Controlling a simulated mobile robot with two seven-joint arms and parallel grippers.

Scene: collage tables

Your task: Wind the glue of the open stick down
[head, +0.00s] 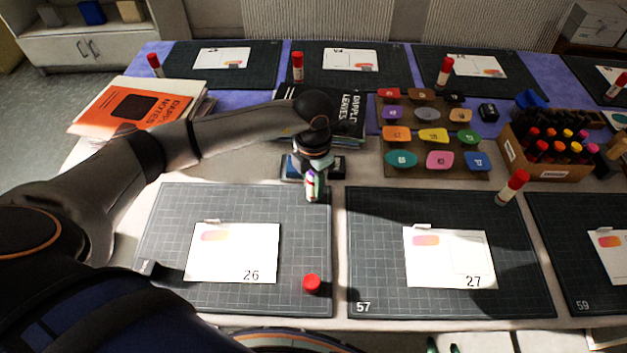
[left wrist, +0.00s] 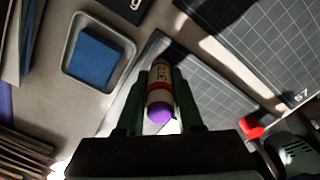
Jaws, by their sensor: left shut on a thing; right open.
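I cannot tell exactly how far the glue stands out. A red cap (head: 312,283) lies on the mat, apart from the stick. My right gripper (head: 443,347) shows only as fingertips at the bottom edge; it is open and empty.
White card 26 (head: 233,265) lies on the left mat and card 27 (head: 450,270) on the middle mat. A capped glue stick (head: 512,187) stands right of the gripper. Behind it are a blue pad in a tray (left wrist: 92,55), books (head: 345,128) and a palette board (head: 435,171).

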